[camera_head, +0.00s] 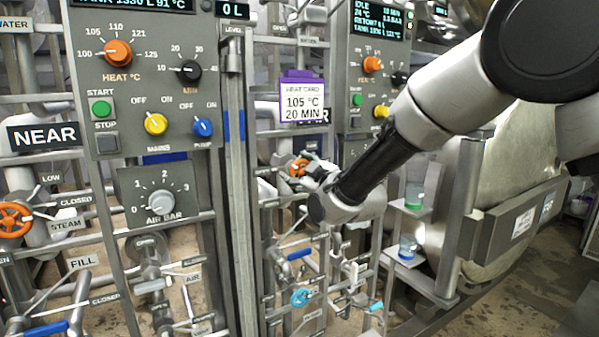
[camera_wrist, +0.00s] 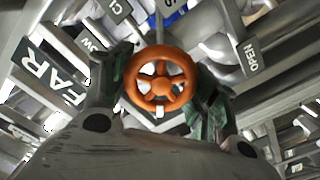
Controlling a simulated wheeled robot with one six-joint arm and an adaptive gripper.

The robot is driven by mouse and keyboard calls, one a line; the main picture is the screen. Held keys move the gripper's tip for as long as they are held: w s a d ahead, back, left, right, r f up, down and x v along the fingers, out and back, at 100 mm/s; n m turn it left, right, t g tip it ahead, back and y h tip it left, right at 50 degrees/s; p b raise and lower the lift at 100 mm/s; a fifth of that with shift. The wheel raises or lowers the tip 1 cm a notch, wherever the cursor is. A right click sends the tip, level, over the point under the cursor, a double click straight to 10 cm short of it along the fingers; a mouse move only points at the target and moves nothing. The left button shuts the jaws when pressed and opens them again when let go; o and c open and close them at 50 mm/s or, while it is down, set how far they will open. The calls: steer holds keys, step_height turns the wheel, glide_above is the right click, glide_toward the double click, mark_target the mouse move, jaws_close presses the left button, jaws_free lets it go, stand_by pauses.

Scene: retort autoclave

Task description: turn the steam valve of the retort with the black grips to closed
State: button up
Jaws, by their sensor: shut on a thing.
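My gripper (camera_head: 310,176) is at the far station, shut on an orange steam handwheel (camera_head: 299,167). In the wrist view the orange handwheel (camera_wrist: 160,83) sits between my two fingers, one at each side of its rim. A small white pointer (camera_wrist: 159,111) shows at the wheel's lower edge in that view. An OPEN plate (camera_wrist: 252,57) is to the right of the wheel, and a partly cut-off plate starting with CL (camera_wrist: 117,8) is at upper left. I cannot make out black grips on either retort.
A FAR plate (camera_wrist: 47,72) is beside the wheel. The near station's NEAR plate (camera_head: 44,136) and its own orange steam wheel (camera_head: 13,219) are at left. A purple-topped heat card (camera_head: 302,102) hangs above my gripper. Pipes and rails crowd the area below.

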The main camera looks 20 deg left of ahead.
steer(key=m, duration=0.4)
steer(key=shift+m, duration=0.3)
steer(key=m, duration=0.3)
steer(key=shift+w+m, duration=0.1)
steer(key=shift+m, duration=0.3)
steer(key=m, duration=0.7)
steer(key=shift+w+d, duration=0.1)
steer(key=shift+d, duration=0.05)
steer(key=m, duration=0.6)
steer(key=shift+f+m, duration=0.1)
steer(key=shift+m, duration=0.2)
steer(key=m, duration=0.6)
steer(key=shift+f, duration=0.1)
steer(key=o, duration=1)
steer(key=shift+o, duration=0.2)
